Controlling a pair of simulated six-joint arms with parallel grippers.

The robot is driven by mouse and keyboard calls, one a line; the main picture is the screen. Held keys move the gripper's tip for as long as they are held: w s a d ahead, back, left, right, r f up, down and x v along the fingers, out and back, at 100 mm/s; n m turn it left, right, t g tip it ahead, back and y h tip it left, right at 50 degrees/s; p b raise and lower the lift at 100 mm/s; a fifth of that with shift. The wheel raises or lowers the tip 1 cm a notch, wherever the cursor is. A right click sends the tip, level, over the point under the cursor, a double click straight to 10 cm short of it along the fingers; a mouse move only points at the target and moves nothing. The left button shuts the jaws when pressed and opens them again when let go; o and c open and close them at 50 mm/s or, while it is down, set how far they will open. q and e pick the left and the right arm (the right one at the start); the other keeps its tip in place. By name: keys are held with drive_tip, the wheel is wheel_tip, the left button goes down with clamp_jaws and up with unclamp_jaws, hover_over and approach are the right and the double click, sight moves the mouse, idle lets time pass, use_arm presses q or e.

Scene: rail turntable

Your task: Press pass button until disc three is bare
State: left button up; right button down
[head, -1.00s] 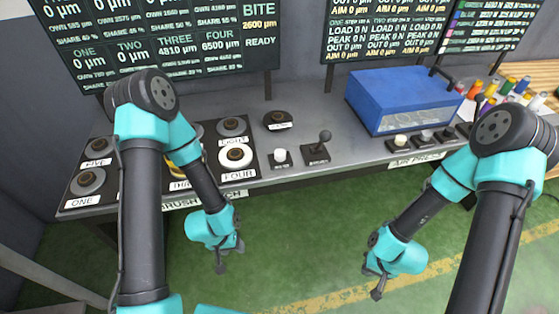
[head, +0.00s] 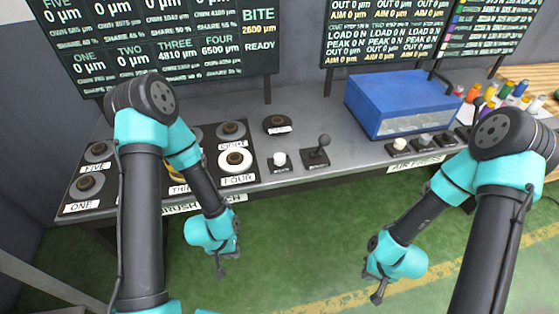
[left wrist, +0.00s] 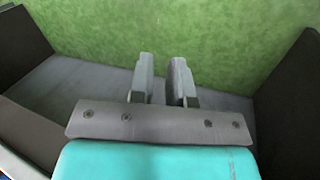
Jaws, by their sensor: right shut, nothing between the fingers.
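Disc three (head: 172,170), yellow, sits on the brush bench, mostly hidden behind my left arm; its label is partly covered. The board (head: 160,45) reads THREE 4810 µm, FOUR 6500 µm, ONE and TWO 0 µm, with BITE 2600 µm and READY. A white button (head: 279,159) stands right of disc four; its label is too small to read, so I cannot tell whether it is the pass button. My left gripper (head: 220,272) hangs in front of the bench; its fingers (left wrist: 162,82) are apart and empty. My right gripper (head: 377,297) is shut and empty over the floor.
Disc four (head: 235,160) has a white ring. A lever (head: 318,151) and a dark round knob (head: 277,124) stand near the button. A blue box (head: 400,100) stands behind the air press controls (head: 425,141). Free floor lies before the bench.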

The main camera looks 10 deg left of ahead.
use_arm(q)
clamp_jaws()
idle(1.2)
